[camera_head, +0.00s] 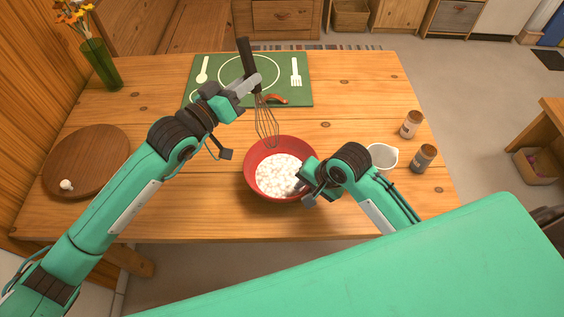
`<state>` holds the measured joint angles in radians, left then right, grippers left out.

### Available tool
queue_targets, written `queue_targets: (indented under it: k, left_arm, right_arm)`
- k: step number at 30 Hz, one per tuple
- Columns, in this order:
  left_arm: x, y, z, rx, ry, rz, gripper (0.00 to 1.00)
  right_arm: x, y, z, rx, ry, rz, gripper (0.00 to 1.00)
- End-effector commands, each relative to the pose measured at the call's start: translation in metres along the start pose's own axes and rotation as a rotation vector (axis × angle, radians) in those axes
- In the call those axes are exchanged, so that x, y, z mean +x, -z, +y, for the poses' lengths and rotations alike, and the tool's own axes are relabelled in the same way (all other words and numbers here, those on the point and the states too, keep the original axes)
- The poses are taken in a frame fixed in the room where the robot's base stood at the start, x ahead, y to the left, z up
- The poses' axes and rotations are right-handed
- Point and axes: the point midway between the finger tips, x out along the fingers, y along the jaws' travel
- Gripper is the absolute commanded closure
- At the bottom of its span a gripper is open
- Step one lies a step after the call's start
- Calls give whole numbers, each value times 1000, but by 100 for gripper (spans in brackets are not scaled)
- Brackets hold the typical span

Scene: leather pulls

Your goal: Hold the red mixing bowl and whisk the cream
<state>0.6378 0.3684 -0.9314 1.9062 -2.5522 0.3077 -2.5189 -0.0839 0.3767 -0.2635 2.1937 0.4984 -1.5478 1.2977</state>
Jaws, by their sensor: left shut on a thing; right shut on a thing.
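The red mixing bowl (252,160) stands on the wooden table with white, lumpy cream (277,176) in it. My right gripper (303,189) is shut on the bowl's right rim. My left gripper (252,86) is shut on the dark handle of the whisk (266,124). The whisk hangs with its wires down, and their lower end overlaps the bowl's far rim in the picture. I cannot tell whether the wires touch the bowl.
A green placemat (296,96) with an orange item (274,99) lies behind the whisk. A white cup (382,157) and two jars (411,124) (423,158) stand right of the bowl. A round board (88,160) and a flower vase (101,64) are at left.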

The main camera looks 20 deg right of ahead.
Motion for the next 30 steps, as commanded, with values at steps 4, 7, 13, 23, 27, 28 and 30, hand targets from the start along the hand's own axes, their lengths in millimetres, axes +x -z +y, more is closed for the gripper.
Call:
queue_targets:
  k: [4, 7, 13, 23, 27, 28, 30]
  left_arm:
    - [0, 0, 0, 0, 0, 0, 100]
    - [0, 0, 0, 0, 0, 0, 100]
    - [0, 0, 0, 0, 0, 0, 100]
    - [0, 0, 0, 0, 0, 0, 100]
    - [0, 0, 0, 0, 0, 0, 100]
    - [0, 0, 0, 0, 0, 0, 100]
    - [0, 0, 0, 0, 0, 0, 100]
  right_arm:
    - [0, 0, 0, 0, -1, -1, 100]
    - [0, 0, 0, 0, -1, -1, 73]
    - [0, 0, 0, 0, 0, 0, 54]
    - [-12, 1, -1, -1, 2, 1, 54]
    - [-38, 1, -1, -1, 4, 3, 54]
    - [-45, 1, -1, -1, 3, 2, 54]
    - [-60, 1, 0, -2, 2, 4, 54]
